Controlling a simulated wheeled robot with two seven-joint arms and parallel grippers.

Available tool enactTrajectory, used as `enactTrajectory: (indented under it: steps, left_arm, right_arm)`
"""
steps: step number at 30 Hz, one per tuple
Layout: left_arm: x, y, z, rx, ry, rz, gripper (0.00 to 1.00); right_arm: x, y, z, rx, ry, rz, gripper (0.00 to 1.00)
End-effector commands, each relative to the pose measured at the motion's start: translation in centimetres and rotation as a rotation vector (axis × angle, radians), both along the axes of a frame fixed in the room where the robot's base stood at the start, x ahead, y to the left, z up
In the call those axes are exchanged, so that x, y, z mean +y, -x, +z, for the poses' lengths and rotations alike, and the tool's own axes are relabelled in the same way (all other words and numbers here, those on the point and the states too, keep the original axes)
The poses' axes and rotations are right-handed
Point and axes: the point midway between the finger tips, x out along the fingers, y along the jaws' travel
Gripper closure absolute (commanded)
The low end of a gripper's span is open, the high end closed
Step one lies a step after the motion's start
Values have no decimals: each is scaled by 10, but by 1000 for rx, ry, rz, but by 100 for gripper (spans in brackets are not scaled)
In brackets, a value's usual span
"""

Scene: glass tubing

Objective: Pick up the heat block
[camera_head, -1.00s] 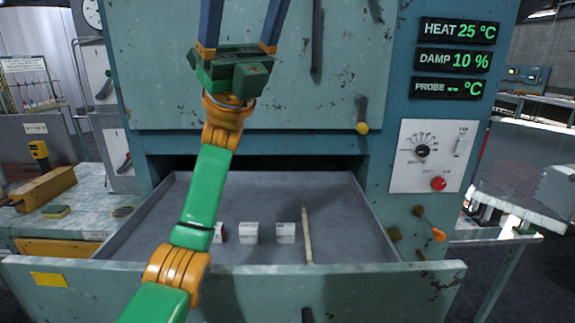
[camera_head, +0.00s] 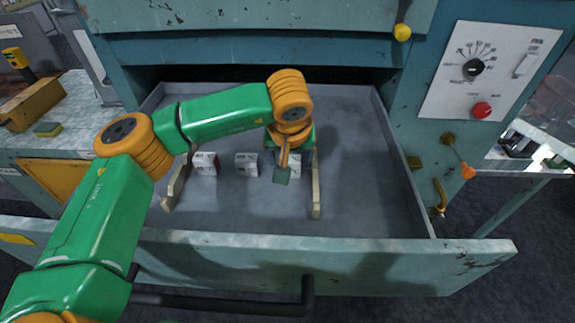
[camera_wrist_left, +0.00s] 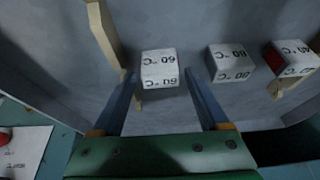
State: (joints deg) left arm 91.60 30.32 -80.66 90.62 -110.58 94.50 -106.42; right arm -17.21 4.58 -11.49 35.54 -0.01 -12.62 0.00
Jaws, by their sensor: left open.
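Three small white heat blocks stand in a row in the open drawer: a left one (camera_head: 204,163), a middle one (camera_head: 246,165) and a right one (camera_head: 295,167). My left gripper (camera_head: 289,164) is low over the right block and partly hides it. In the left wrist view my gripper (camera_wrist_left: 162,72) is open, and the right block (camera_wrist_left: 159,68) shows between the finger ends, its lettering upside down and seeming to read 60 °C. The middle block (camera_wrist_left: 230,62) is beside the fingers. The left block (camera_wrist_left: 295,62) has a red side. My right gripper is not in view.
The open drawer (camera_head: 370,200) has a raised front wall. A pale wooden stick (camera_head: 315,195) lies just right of the right block; another (camera_head: 176,186) lies left of the row. The drawer's right part is bare. A control panel (camera_head: 490,70) is at the right.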

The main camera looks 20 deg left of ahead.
Motion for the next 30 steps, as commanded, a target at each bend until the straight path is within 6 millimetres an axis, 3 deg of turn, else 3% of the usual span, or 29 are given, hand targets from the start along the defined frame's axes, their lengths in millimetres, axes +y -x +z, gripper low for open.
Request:
enactTrajectory:
  steps: [1, 4, 11, 13, 20, 21, 30]
  left_arm:
    - [0, -5, -14, 3, 1, 2, 22]
    - [2, -12, -28, 1, 3, 2, 22]
    - [2, -14, -29, 1, 4, 2, 22]
    - [2, -14, -28, 1, 4, 2, 33]
    - [2, -14, -28, 1, 5, 1, 95]
    - [2, -14, -28, 0, 5, 1, 99]
    - [2, -15, -23, -3, 4, 2, 99]
  right_arm:
    - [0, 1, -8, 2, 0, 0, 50]
    - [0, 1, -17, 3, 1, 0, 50]
    - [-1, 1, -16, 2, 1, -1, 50]
    - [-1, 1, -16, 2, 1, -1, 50]
    - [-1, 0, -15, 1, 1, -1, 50]
    - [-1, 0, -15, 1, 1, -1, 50]
    - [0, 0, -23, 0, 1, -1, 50]
